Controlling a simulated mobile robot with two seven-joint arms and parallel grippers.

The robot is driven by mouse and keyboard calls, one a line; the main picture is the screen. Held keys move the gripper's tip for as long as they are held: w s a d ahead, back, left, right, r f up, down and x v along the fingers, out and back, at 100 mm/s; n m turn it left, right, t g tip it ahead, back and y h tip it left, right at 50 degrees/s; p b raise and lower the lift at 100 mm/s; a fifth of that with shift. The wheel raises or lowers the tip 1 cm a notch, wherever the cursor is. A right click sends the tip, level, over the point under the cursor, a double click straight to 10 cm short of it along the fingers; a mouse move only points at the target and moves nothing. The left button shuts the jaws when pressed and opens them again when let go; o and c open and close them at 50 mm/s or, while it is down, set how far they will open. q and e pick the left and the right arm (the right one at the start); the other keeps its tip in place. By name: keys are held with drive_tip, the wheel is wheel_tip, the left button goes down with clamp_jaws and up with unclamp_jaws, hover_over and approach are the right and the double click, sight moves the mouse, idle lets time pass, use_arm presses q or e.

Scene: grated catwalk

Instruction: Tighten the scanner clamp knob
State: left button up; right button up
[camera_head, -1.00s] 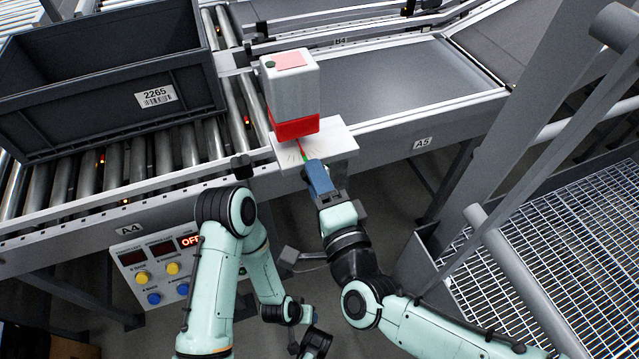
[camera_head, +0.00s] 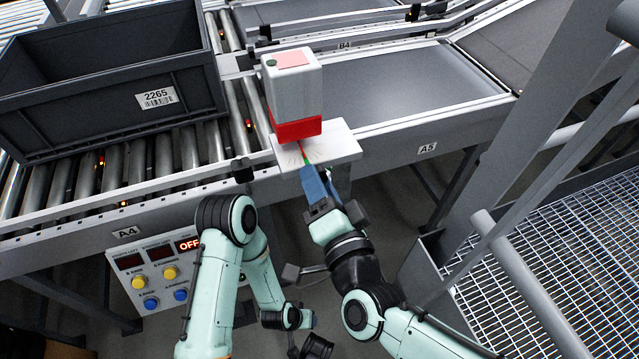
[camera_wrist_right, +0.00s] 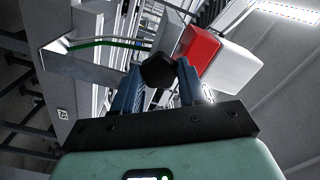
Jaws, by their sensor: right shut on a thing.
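The scanner (camera_head: 292,85) is a white box with a red lower band, standing over a white plate (camera_head: 340,143) at the conveyor edge. It also shows in the right wrist view (camera_wrist_right: 230,66). The black clamp knob (camera_wrist_right: 158,70) sits between the blue fingertips of my right gripper (camera_wrist_right: 160,80), which is shut on it. In the head view my right gripper (camera_head: 309,178) reaches up to the plate's front edge and the knob is hidden. My left arm is folded at the bottom centre, and its gripper (camera_head: 312,340) is dark, small and partly cut off; its jaws are unclear.
A grey crate (camera_head: 110,112) labelled 2265 stands on the rollers at left. A control panel (camera_head: 155,270) with yellow and blue buttons and an OFF display hangs below the conveyor rail. Grey posts and a railing (camera_head: 540,285) stand at right, above the grating.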

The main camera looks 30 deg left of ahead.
drive_tip(key=shift+r, duration=0.1)
drive_tip(key=o, duration=1.1)
drive_tip(key=shift+c, duration=0.2)
use_arm(q)
drive_tip(key=shift+s+a+f, duration=0.1)
drive_tip(key=shift+s+f, duration=0.35)
use_arm(e)
drive_tip(key=v, duration=1.3)
drive_tip(key=shift+s, duration=0.15)
drive_tip(key=shift+d, duration=0.1)
